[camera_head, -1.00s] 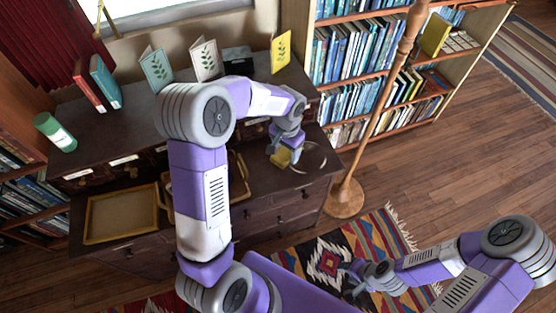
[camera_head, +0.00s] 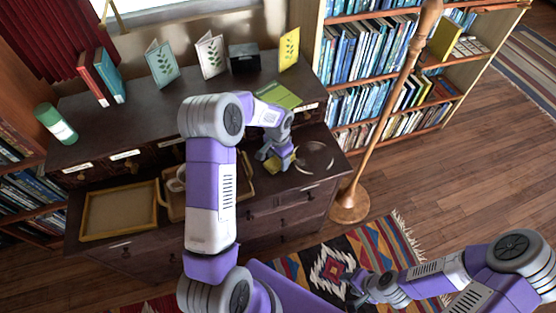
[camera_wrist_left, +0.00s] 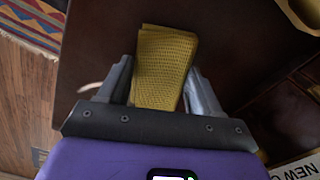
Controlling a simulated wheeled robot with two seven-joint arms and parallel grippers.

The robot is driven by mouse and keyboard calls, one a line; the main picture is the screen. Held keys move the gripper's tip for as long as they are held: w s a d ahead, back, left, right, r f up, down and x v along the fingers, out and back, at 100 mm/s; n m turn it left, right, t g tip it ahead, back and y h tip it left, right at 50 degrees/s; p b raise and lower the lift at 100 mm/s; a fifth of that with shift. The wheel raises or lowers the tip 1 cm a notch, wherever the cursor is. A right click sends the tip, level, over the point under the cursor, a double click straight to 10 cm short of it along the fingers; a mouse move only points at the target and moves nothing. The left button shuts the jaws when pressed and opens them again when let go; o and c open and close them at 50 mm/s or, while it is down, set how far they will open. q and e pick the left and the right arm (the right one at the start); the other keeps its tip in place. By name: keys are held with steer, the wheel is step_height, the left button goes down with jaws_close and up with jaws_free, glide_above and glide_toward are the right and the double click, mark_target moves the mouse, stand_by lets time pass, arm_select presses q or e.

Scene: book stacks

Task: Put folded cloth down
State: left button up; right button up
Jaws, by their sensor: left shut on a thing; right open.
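My left gripper (camera_head: 274,158) is shut on the yellow folded cloth (camera_wrist_left: 163,68) and is over the right part of the dresser's lower top (camera_head: 290,185). In the left wrist view the cloth sits between the two fingers (camera_wrist_left: 158,85), its woven face showing and its far end sticking out past them. In the head view only small bits of yellow show by the gripper. I cannot tell whether the cloth touches the wood. My right gripper (camera_head: 357,287) is open and empty above the patterned rug.
A wooden tray (camera_head: 120,212) lies on the left, and a second tray (camera_head: 247,188) with a white mug is partly behind my left arm. A round glass-like dish (camera_head: 316,155) is right of the gripper. Cards and books stand on the upper shelf. A lamp pole (camera_head: 378,120) stands to the right.

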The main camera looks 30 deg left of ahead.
arm_select(q)
steer(key=shift+f, duration=0.15)
steer(key=o, duration=1)
steer(key=shift+r, duration=0.25)
step_height(320, 180, up, 12)
steer(key=p, duration=0.3)
